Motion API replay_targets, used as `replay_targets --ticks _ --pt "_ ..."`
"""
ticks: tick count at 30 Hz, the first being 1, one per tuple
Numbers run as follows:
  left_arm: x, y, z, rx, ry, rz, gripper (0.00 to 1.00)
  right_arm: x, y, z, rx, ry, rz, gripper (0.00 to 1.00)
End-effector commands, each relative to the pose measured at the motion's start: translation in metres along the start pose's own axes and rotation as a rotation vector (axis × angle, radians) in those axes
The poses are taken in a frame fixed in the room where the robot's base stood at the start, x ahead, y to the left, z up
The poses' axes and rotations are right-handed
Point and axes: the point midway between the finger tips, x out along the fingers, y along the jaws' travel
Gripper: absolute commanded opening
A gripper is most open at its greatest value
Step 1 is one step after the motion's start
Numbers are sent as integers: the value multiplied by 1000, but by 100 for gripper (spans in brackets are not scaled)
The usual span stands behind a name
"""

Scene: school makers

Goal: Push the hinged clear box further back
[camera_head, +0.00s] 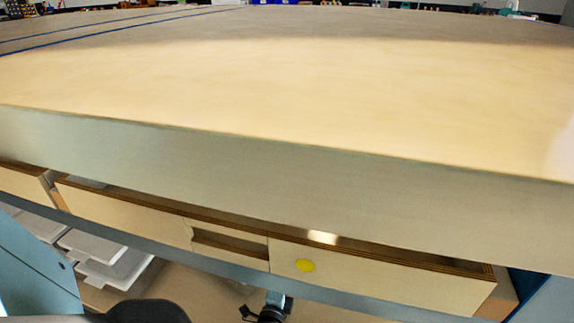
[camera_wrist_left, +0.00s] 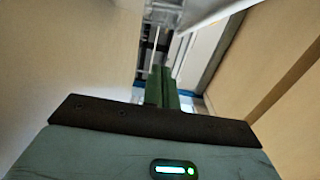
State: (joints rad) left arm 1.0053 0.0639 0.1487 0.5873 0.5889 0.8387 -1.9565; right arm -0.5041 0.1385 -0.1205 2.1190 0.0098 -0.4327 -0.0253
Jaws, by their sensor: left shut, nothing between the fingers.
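My left gripper (camera_wrist_left: 163,72) shows in the left wrist view with its two green fingers together and nothing between them. It points into a narrow gap between pale panels. A translucent whitish piece (camera_wrist_left: 188,12) crosses the top of that view, above the fingertips; I cannot tell whether it is the hinged clear box or whether the fingers touch it. No hinged clear box can be made out for sure in the head view. My left gripper's fingers do not show in the head view. My right gripper is in neither view.
A wide pale workbench top (camera_head: 300,70) fills the head view, its near part bare. Below its front edge is a wooden drawer front (camera_head: 370,278) with a yellow dot. White plastic trays (camera_head: 110,268) sit under the bench at left. Beige panels flank the gripper in the wrist view.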

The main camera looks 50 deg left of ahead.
Motion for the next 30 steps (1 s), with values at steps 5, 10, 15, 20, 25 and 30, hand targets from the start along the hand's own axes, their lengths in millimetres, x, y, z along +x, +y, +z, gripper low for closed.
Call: replay_targets --ticks 5,10,15,20,25,30 --pt "-35 -4 0 -3 -1 -2 0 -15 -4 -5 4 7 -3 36" --pt "-57 -3 0 -2 -1 -3 0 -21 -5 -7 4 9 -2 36" --pt "-67 -2 0 -2 -2 -5 0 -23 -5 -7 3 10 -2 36" --pt "-68 -2 0 -1 -2 -4 0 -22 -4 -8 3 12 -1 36" --pt "-68 -2 0 -1 -1 -4 0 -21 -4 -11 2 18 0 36" --pt "-67 -5 0 -2 -1 -6 0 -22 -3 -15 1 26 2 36"
